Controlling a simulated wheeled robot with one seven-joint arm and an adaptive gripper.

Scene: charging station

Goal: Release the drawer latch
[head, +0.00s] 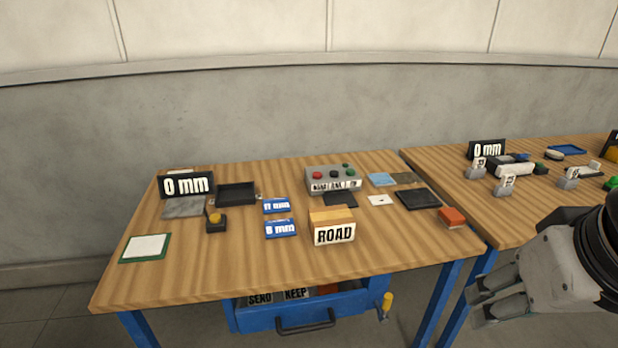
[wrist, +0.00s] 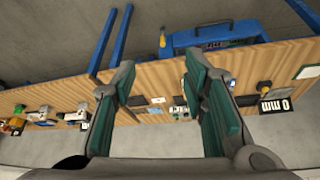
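The blue drawer (head: 283,316) sits under the front of the nearer wooden table, with a dark bar handle (head: 306,325) on its front. Cards reading SEND and KEEP show above its front panel. A yellow lever (head: 385,304), which looks like the latch, stands at the drawer's right side. In the wrist view the yellow lever (wrist: 162,40) is beyond the fingertips, beside the blue drawer (wrist: 205,38). My gripper (head: 474,304) is right of the lever, apart from it. In the wrist view my gripper (wrist: 158,75) is open, with nothing between its green-padded fingers.
The nearer table (head: 200,275) holds a ROAD block (head: 334,234), a button box (head: 332,180), a black tray (head: 237,194) and a 0 mm display (head: 187,185). Its blue right leg (head: 437,305) stands between the lever and my gripper in the head view. A second table (head: 450,160) adjoins on the right.

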